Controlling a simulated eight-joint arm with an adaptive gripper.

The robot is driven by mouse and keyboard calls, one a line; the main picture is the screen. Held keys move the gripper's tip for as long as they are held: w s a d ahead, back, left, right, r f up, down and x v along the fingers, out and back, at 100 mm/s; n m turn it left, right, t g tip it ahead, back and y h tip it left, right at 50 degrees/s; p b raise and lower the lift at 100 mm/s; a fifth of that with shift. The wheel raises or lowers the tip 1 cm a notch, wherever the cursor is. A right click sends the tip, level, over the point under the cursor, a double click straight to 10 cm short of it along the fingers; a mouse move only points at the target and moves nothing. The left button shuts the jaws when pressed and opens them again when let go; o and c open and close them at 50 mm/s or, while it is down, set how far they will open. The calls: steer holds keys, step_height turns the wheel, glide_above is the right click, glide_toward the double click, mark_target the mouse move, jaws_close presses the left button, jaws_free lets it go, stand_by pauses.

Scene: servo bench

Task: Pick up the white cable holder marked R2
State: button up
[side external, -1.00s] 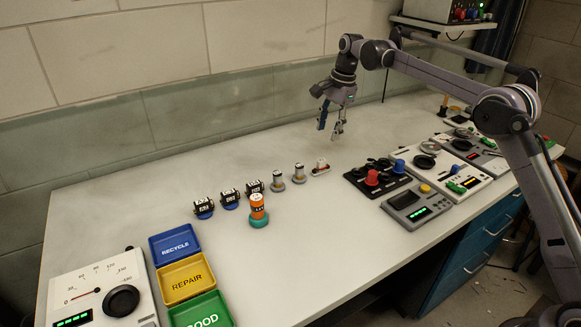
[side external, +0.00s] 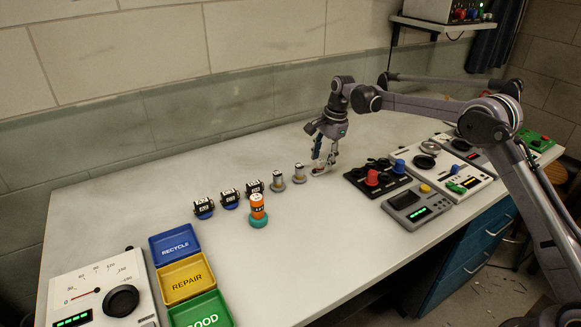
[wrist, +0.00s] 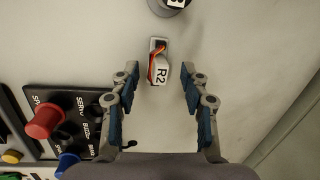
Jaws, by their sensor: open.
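The white cable holder marked R2 (wrist: 160,72) lies on the bench in the wrist view, with an orange-red cable across its upper part and a grey base under it. My gripper (wrist: 159,78) is open, with one finger on each side of the holder. Neither finger appears to touch it.
A black panel with a red knob (side external: 371,177) stands just right of my gripper. Recycle, repair and good trays (side external: 186,280) are at the front left.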

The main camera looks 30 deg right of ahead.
jaws_close()
stand_by(0.3)
